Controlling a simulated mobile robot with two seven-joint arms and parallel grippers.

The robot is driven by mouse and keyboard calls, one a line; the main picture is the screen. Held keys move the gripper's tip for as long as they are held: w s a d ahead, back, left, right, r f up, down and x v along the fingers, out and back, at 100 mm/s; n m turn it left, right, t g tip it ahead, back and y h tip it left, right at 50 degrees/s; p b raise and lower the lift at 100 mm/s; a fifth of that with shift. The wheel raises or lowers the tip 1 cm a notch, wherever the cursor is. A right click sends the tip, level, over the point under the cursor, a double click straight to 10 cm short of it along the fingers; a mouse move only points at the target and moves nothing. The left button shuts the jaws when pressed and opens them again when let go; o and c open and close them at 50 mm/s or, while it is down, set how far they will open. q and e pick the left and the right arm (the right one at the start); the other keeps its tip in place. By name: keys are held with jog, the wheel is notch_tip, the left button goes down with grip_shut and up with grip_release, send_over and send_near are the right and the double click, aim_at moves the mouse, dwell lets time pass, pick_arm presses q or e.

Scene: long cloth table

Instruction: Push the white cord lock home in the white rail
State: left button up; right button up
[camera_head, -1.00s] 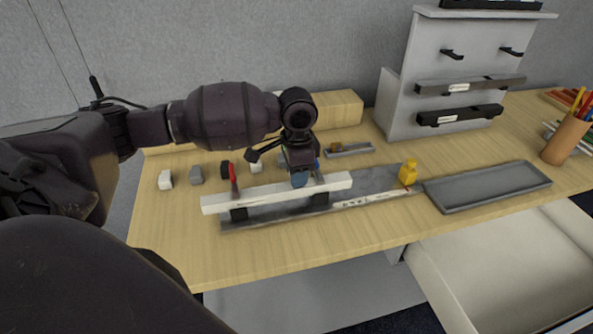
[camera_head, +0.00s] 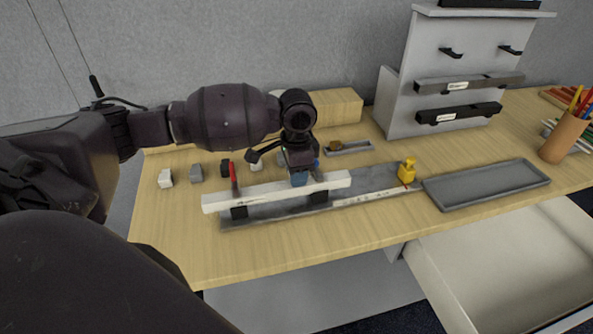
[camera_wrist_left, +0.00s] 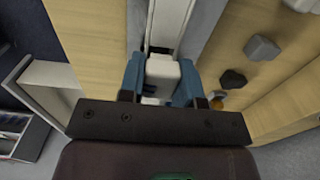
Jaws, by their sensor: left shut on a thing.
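The white rail (camera_head: 225,201) lies on two dark supports over a long grey plate near the table's front. My left gripper (camera_head: 299,179) points down at the right half of the rail, its blue fingertips at the rail. In the left wrist view, my left gripper (camera_wrist_left: 162,82) is shut on the white cord lock (camera_wrist_left: 162,69), with one blue finger on each side. The rail (camera_wrist_left: 168,22) runs away from it there. The fingers hide how deep the cord lock sits in the rail. In the head view the gripper hides the cord lock. My right gripper is not in view.
White (camera_head: 165,179), grey (camera_head: 196,174) and black (camera_head: 226,168) blocks stand behind the rail, near a red-handled tool (camera_head: 233,175). A yellow bottle (camera_head: 407,171) and an empty grey tray (camera_head: 440,196) lie to the right. The table's front strip is clear.

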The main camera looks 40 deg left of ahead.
pick_arm(q)
jog(key=shift+f, duration=0.35)
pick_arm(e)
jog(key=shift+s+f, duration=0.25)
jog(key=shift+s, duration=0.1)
pick_arm(q)
jog(key=shift+f, duration=0.25)
jog(key=o, duration=1)
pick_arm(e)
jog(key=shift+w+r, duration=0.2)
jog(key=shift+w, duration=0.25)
pick_arm(q)
jog(key=shift+r, duration=0.1)
